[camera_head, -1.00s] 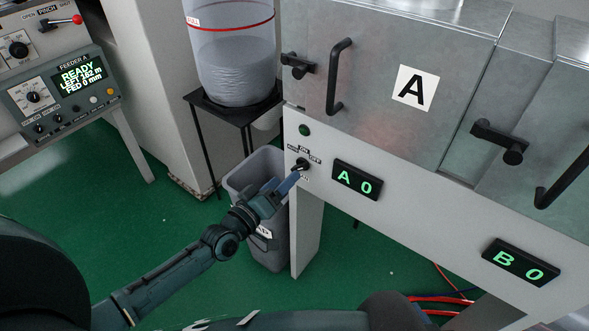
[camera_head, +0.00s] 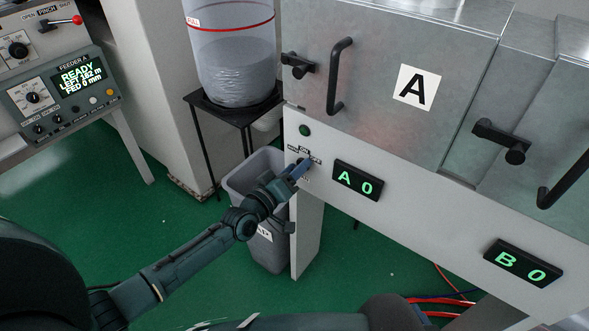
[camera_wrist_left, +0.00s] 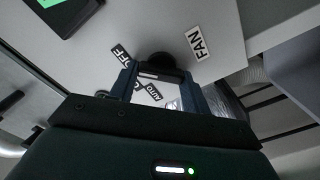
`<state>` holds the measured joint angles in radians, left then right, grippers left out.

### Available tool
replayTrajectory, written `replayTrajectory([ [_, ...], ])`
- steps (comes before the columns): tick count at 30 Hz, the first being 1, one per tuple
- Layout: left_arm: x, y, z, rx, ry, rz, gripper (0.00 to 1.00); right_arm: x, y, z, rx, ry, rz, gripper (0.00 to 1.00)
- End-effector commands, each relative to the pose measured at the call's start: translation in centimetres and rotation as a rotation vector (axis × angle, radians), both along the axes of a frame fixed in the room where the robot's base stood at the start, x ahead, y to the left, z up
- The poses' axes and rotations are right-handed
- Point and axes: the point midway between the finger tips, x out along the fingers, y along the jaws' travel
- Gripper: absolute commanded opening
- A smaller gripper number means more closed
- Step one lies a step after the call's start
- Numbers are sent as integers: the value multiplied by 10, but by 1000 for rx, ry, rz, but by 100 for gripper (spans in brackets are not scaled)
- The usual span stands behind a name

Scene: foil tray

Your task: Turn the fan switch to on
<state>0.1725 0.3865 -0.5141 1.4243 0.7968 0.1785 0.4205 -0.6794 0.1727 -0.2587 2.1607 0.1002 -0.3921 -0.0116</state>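The fan switch is a black rotary knob on the light panel under door A. In the head view my left gripper (camera_head: 302,165) covers most of it. In the left wrist view the dark knob (camera_wrist_left: 157,64) shows at the fingertips of my left gripper (camera_wrist_left: 160,72). The two fingers stand apart, one on each side of the knob; contact is not clear. The knob's pointing direction is hidden. My right gripper is not in view.
A dark green lamp (camera_head: 304,130) is above the switch and display A 0 (camera_head: 357,180) is right of it. A grey bin (camera_head: 237,183) stands below, behind my left arm. A black stand (camera_head: 233,108) holds a clear hopper. Door handle A (camera_head: 337,77) juts out above.

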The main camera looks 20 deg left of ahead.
Motion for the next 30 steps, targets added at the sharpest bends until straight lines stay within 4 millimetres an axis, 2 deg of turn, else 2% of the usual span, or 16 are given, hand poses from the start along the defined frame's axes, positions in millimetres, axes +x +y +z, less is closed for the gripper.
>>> replayTrajectory([
  [1,0,0,0,0,0,0,43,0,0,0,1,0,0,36],
  [8,0,0,0,0,0,0,24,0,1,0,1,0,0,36],
  [20,0,0,1,84,-30,1,24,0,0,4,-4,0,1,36],
  [30,-1,-1,2,334,-121,0,24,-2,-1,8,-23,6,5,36],
])
